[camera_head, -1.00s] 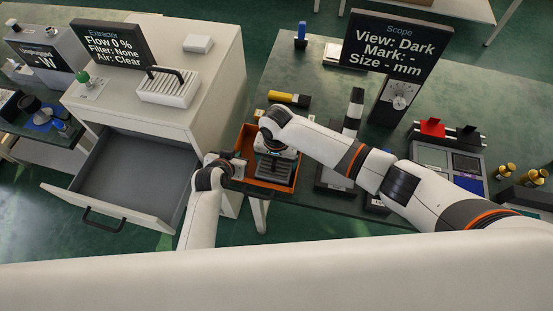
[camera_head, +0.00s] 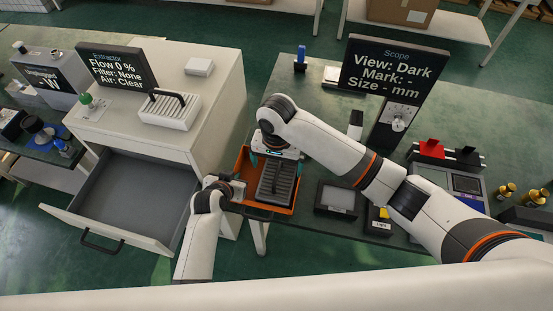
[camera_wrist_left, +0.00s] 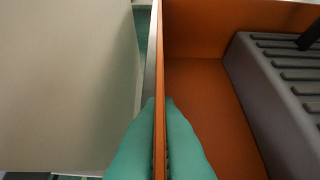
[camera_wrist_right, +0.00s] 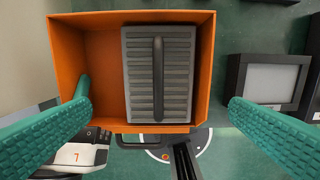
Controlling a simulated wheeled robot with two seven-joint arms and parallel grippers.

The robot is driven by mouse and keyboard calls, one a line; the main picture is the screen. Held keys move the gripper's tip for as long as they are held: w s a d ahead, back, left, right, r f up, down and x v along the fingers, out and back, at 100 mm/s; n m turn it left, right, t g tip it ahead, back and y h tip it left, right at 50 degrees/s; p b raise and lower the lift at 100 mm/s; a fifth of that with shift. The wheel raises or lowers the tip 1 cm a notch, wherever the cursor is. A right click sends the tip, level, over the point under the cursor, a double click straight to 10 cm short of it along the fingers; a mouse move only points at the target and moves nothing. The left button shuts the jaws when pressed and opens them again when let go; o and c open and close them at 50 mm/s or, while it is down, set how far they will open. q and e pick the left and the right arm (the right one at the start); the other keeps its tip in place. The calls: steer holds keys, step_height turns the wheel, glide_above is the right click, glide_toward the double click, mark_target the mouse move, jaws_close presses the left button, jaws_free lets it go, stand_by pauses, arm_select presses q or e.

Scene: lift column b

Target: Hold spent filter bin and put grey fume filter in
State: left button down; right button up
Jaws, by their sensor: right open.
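The orange spent filter bin (camera_head: 242,160) stands at the left end of the green bench, and also shows in the right wrist view (camera_wrist_right: 105,20). The grey fume filter (camera_head: 278,184), slotted with a dark handle, lies inside it, toward the right side in the right wrist view (camera_wrist_right: 180,80). My left gripper (camera_wrist_left: 160,105) has one finger on each side of the bin's wall and is shut on it. My right gripper (camera_wrist_right: 160,98) is open and empty above the bin, its fingers apart from the filter. In the head view the right arm hides part of the bin's back.
The white extractor cabinet (camera_head: 195,100) with its open, empty grey drawer (camera_head: 130,195) stands left of the bin. A white slotted filter (camera_head: 170,110) lies on the cabinet. A dark-framed pad (camera_head: 340,198) sits just right of the bin. The scope (camera_head: 395,115) stands behind the right arm.

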arm_select(q)
steer(key=shift+d, duration=0.1)
stand_by(0.3)
steer(key=c, duration=1.6)
jaws_free()
steer(key=shift+o, duration=0.4)
steer(key=o, duration=1.5)
